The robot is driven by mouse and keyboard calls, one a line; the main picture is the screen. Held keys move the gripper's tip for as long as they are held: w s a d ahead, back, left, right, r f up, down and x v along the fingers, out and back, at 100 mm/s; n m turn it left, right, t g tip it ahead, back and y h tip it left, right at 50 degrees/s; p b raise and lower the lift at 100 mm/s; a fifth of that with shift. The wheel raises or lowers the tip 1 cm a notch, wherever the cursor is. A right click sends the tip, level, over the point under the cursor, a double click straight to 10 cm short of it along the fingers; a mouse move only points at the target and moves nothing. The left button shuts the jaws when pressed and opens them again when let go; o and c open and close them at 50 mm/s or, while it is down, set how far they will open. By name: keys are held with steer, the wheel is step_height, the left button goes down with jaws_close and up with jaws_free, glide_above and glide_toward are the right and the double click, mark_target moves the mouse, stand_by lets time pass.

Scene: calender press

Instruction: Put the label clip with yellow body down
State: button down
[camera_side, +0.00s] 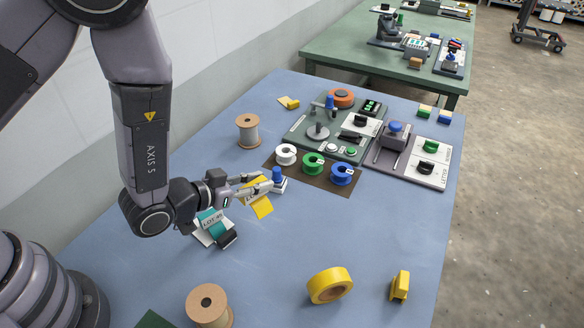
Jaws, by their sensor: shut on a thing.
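The label clip with yellow body (261,207) is at the middle left of the side view, with part of a "LO" marking showing. My gripper (264,185) is shut on it, the fingers pointing right and partly covering it. The clip looks tilted, its yellow part hanging below the fingers. I cannot tell whether its lower edge touches the blue table (370,240). Just beyond the fingertips stands a blue-knobbed piece with a white base (279,184).
A teal "LOT 45" clip (211,222) lies just left below my gripper. A yellow tape roll (330,285) is in front. The table between is clear.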

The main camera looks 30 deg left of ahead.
steer(key=shift+s+d+f+h, duration=0.1)
steer(key=shift+d+h, duration=0.05)
steer(key=shift+d, duration=0.3)
steer(key=shift+s+d+h, duration=0.1)
steer(key=shift+d+h, duration=0.05)
steer(key=shift+d, duration=0.25)
steer(key=w+d+f, duration=0.2)
steer(key=w+f, duration=0.1)
steer(key=w+d+f, duration=0.2)
steer(key=w, duration=0.1)
steer(key=w+d+f, duration=0.3)
steer(key=w, duration=0.1)
steer(key=shift+f, duration=0.35)
steer(key=shift+w+d+f, duration=0.15)
steer(key=shift+f, duration=0.1)
steer(key=shift+w+d+f, duration=0.1)
steer(key=shift+f, duration=1.6)
steer(key=c, duration=1)
jaws_free()
steer(key=shift+f, duration=0.1)
